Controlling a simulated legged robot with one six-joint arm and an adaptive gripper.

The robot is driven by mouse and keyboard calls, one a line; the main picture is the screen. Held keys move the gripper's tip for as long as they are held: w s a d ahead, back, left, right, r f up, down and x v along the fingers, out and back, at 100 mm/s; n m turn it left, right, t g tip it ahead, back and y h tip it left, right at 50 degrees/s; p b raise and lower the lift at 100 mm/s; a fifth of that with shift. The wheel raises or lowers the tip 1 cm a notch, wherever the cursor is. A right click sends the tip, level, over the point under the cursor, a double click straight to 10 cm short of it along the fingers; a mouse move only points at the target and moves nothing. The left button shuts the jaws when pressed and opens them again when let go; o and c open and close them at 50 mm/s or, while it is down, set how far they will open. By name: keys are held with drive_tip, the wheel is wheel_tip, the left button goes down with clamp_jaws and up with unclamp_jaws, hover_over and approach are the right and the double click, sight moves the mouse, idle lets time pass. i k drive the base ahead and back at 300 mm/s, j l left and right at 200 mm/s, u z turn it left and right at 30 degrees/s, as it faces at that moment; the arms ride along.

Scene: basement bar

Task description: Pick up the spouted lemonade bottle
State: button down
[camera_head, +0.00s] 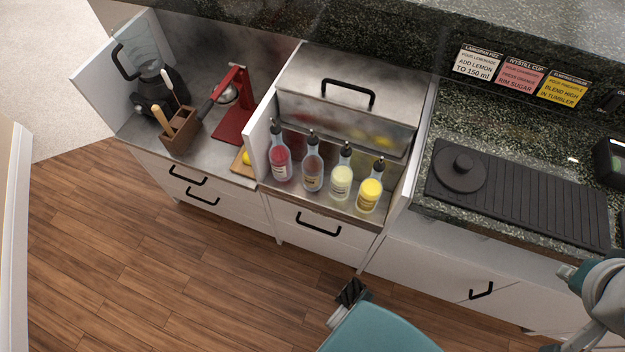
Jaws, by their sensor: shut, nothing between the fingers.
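Several bottles with dark pouring spouts stand upright in a row in an open-fronted steel compartment. From left to right they hold red liquid (280,163), brownish liquid (312,172), pale yellow-green liquid (341,181) and bright yellow liquid (369,196). Their labels are too small to read, so I cannot tell for sure which is lemonade; the two yellowish ones at the right look closest. My gripper (351,291) shows at the bottom centre, with dark fingertips beyond a teal housing. It is shut and empty, apart from the bottles and in front of the cabinet.
A raised lid with a black handle (347,94) stands behind the bottles, with white side panels flanking them. Left are a red press (234,118), a wooden utensil box (180,133) and a blender (160,91). A black griddle (530,195) lies right. The wood floor is clear.

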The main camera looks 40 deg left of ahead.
sight(342, 174)
drive_tip(key=u, duration=1.65)
